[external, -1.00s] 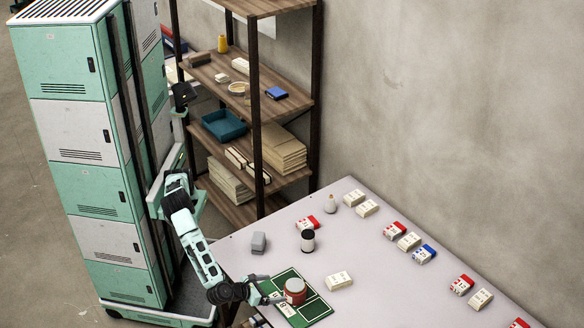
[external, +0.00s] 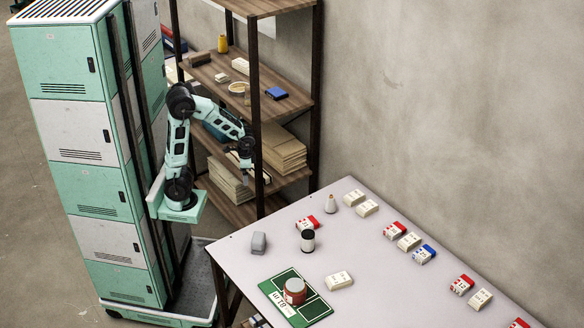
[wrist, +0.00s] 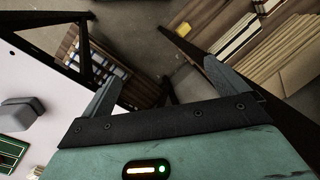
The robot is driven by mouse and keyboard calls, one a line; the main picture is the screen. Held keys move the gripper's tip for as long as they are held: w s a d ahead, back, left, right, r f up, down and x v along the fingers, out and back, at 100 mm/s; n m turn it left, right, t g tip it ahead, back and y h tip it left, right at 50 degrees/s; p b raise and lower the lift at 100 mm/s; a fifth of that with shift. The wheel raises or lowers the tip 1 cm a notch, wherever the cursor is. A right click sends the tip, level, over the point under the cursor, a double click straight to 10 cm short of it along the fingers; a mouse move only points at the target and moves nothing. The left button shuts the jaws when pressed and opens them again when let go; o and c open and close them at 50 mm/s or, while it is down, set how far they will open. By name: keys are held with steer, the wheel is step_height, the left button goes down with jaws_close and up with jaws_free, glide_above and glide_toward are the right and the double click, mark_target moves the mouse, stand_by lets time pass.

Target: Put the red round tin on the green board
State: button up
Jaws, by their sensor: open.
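The red round tin (external: 295,291) stands upright on the green board (external: 316,311), near the middle of it. The board lies flat at the table's near left corner and has white markings. A corner of the board (wrist: 12,152) also shows at the left edge of the wrist view; the tin does not show there. My gripper (external: 246,166) is raised in front of the shelf, up and left of the table, well away from the tin. In the wrist view my gripper (wrist: 165,85) has its fingers wide apart with nothing between them.
The table (external: 370,300) holds a grey block (external: 259,242), a dark-and-white cylinder (external: 308,241), a white box (external: 339,280) and several small red, white and blue boxes along its far side. The wooden shelf (external: 290,180) stands close behind my gripper.

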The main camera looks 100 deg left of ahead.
steer(key=s+n+t+h, duration=0.1)
steer(key=s+n, duration=0.4)
steer(key=s, duration=0.2)
steer(key=shift+s+d+f, duration=0.15)
steer(key=shift+s+f, duration=0.1)
steer(key=shift+f, duration=0.15)
